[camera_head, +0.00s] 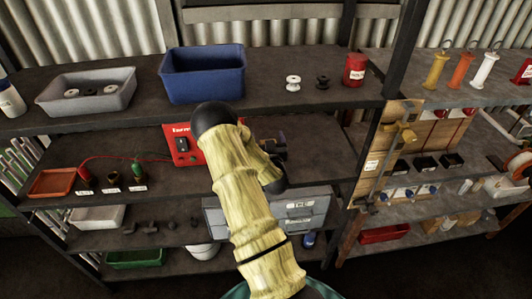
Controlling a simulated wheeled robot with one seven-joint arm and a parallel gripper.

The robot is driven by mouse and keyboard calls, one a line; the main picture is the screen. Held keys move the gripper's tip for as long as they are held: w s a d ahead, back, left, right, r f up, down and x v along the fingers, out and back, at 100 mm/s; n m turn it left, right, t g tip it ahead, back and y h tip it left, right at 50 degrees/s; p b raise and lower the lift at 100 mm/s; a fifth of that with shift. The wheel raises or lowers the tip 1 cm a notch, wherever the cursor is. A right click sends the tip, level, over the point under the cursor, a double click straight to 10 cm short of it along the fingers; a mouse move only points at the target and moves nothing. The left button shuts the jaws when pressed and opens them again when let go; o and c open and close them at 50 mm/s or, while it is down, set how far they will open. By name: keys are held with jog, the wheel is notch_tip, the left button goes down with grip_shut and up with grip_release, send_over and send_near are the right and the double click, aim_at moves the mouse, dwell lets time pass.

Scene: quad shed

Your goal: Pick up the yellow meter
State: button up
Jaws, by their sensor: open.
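I cannot make out a yellow meter for certain. A small yellow device (404,135) is mounted on the upright wooden board (378,160) at the right; I cannot tell whether it is a meter. My pale yellow arm rises through the middle of the view and hides part of the middle shelf. My gripper (279,147) shows only as a small dark shape beside the arm, over that shelf, left of the board. It is open, and I see nothing held in it. Its fingertips are hard to make out.
A red box (183,145) with a cable stands left of my arm. A blue bin (203,74) and grey tray (87,92) sit on the top shelf. A grey case (300,212) lies below. The middle shelf (322,160) looks bare right of my gripper.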

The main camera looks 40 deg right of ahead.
jog(key=shift+s+a, duration=0.3)
jog(key=shift+s, duration=0.05)
jog(key=shift+w, duration=0.1)
jog(key=c, duration=1.5)
jog(key=shift+r, duration=0.1)
notch_tip(320, 180, up, 10)
jog(key=shift+f+b, duration=0.1)
jog(key=shift+b, duration=0.95)
